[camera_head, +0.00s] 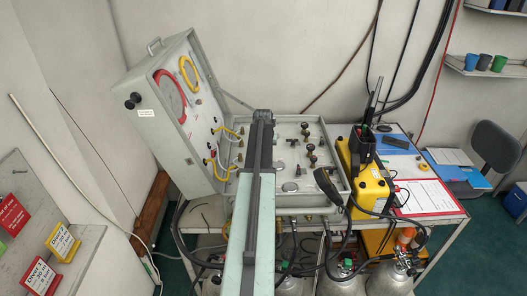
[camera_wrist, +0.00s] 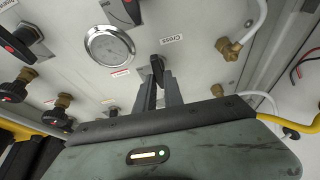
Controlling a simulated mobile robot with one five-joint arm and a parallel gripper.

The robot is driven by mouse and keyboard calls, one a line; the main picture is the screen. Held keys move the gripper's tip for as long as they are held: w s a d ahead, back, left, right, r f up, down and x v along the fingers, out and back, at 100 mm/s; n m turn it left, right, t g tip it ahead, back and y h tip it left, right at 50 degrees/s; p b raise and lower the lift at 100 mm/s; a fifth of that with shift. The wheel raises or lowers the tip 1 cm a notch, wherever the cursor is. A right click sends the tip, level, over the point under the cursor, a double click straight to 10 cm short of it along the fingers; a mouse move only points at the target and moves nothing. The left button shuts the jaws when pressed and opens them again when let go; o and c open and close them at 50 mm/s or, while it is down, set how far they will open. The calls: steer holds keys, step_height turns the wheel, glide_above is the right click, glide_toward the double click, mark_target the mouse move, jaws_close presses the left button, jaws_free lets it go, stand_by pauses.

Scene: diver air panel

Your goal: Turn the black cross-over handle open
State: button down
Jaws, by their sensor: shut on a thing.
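The black cross-over handle (camera_wrist: 157,66) shows in the wrist view just below a label (camera_wrist: 171,39) reading "Cross". It points roughly up and down in the picture. My gripper (camera_wrist: 159,82) has its two grey fingers closed on it, and they hide its lower part. The handle sits on the pale panel (camera_wrist: 100,80). In the head view my arm reaches over the open panel case (camera_head: 293,188) and hides the handle and my fingertips.
Round gauge (camera_wrist: 108,45) and black knobs with red marks (camera_wrist: 12,92) lie left of my gripper. Brass fittings (camera_wrist: 229,48) and a white hose are at right. A yellow case (camera_head: 367,182) stands beside the panel, with gas cylinders (camera_head: 388,281) below.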

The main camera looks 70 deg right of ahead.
stand_by(0.3)
steer(key=c, duration=1.5)
jaws_free()
steer(key=shift+o, duration=0.2)
steer(key=p+v, duration=0.7)
steer(key=v, duration=0.1)
steer(key=shift+d+f, duration=0.1)
